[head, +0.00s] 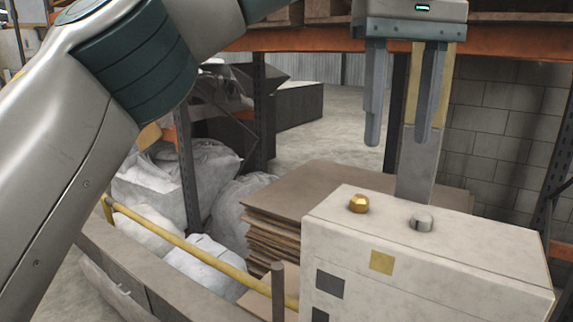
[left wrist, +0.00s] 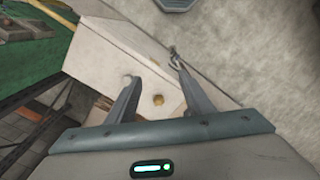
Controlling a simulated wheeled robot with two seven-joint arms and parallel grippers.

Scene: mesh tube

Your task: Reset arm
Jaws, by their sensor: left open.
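My left gripper (head: 400,140) hangs pointing down at the upper right of the head view. Its two fingers are apart with nothing between them, above and behind the pale box (head: 425,270) in the picture. The left wrist view shows the same open fingers (left wrist: 156,68) over the pale box (left wrist: 115,50). The box has a gold knob (head: 358,204) and a grey knob (head: 421,222) on top. The gold knob (left wrist: 158,99) also shows between the fingers in the left wrist view. My right gripper is not in view. No mesh tube can be made out.
A stack of brown sheets (head: 330,190) lies behind the box. White sacks (head: 180,180) sit at the left near a yellow rail (head: 200,255). Shelving with an orange beam (head: 500,42) crosses the back, before a block wall (head: 500,120). Bare floor (head: 345,115) shows farther back.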

